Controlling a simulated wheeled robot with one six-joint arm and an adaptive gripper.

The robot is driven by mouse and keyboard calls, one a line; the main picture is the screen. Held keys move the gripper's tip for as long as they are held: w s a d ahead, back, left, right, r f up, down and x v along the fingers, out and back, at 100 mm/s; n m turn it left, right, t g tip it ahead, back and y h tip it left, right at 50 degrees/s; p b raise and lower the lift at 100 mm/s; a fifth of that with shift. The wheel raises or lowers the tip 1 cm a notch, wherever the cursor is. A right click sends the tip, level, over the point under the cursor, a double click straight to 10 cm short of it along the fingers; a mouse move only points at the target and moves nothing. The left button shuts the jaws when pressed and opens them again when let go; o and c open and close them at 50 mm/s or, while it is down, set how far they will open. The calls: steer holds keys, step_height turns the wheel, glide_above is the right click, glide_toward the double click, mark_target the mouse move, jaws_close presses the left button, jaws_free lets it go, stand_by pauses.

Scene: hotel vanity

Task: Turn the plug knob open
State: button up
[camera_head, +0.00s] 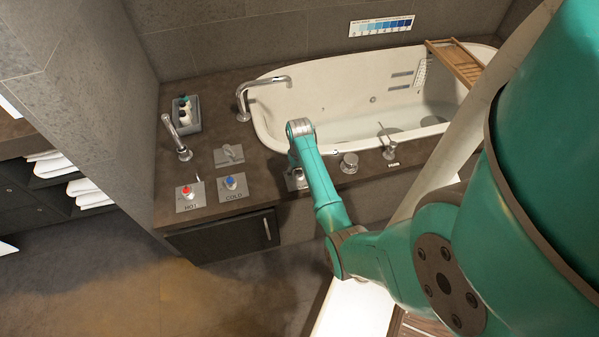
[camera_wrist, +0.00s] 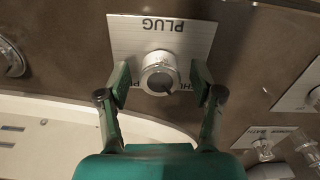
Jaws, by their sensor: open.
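The plug knob (camera_wrist: 158,70) is a round silver knob on a square metal plate (camera_wrist: 122,32) marked PLUG, which appears upside down in the wrist view. A dark mark shows on the knob's lower right. My gripper (camera_wrist: 161,76) is open, with one green finger on each side of the knob. Gaps show between the fingers and the knob; I cannot tell how deep the fingers reach. More lettering below the knob is partly hidden by it and the fingers. In the head view, my arm mostly covers the plug plate (camera_head: 292,183).
The white bathtub (camera_head: 330,85) lies behind, with a curved spout (camera_head: 262,82). A red HOT knob (camera_head: 187,192) and a blue COLD knob (camera_head: 231,183) stand to the left. Another round knob (camera_head: 349,162) is just right of my arm. A grey caddy (camera_head: 186,113) sits further back.

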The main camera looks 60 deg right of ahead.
steer(key=c, duration=1.1)
steer(key=shift+c, duration=0.2)
steer(key=m, duration=0.4)
steer(key=shift+m, duration=0.3)
steer(key=m, duration=0.3)
steer(key=shift+m, duration=0.3)
steer(key=m, duration=0.4)
steer(key=shift+m, duration=1.8)
